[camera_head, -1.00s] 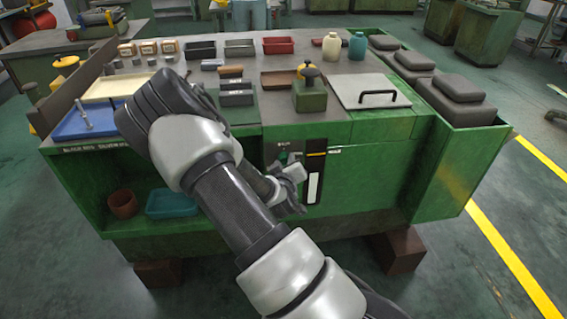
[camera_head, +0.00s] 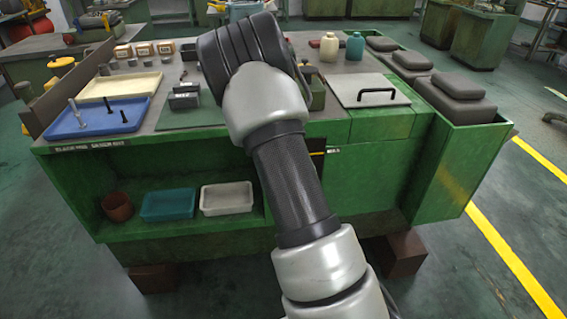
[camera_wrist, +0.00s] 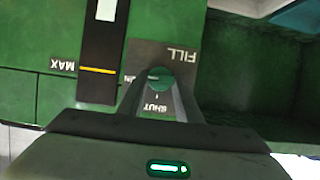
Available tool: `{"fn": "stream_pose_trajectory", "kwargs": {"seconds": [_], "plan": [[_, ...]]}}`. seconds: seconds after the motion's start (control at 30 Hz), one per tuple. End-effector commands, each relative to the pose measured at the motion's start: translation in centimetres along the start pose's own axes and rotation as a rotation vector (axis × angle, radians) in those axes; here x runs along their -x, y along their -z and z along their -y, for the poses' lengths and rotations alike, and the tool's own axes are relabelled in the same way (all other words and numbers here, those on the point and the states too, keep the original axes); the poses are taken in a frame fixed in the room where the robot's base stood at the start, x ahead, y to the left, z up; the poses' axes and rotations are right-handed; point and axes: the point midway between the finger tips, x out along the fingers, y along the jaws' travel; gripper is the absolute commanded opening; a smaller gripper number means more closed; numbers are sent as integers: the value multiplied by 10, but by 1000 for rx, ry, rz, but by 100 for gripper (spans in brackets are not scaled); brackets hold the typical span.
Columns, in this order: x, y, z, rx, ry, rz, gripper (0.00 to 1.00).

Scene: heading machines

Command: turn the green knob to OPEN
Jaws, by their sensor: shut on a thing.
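The green knob (camera_wrist: 160,73) shows in the wrist view, round, on a dark plate (camera_wrist: 187,75) on the green cabinet front. The plate appears upside down, with FILL and SHUT lettering; another label left of the knob is mostly hidden by a finger, so I cannot read it. My gripper (camera_wrist: 158,84) is shut on the knob, one finger at each side. Which way the knob points is unclear. In the head view my arm hides the knob, its plate and my gripper.
Left of the plate in the wrist view is a dark gauge strip (camera_wrist: 103,50) with a yellow line and MAX label. An open shelf recess (camera_wrist: 240,70) lies right. In the head view it holds a teal bin (camera_head: 168,205) and white bin (camera_head: 227,198).

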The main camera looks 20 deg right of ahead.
Motion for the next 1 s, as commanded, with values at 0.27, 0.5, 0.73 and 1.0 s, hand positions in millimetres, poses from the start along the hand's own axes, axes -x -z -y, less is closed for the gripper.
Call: {"fn": "stream_pose_trajectory", "kwargs": {"seconds": [0.27, 0.5, 0.73, 1.0], "plan": [[0, -2, 1, 1, 1, 4, 9], [0, -1, 0, 1, 0, 3, 50], [3, 0, 0, 0, 0, 2, 50], [44, 1, 0, -1, -1, 2, 50]]}}
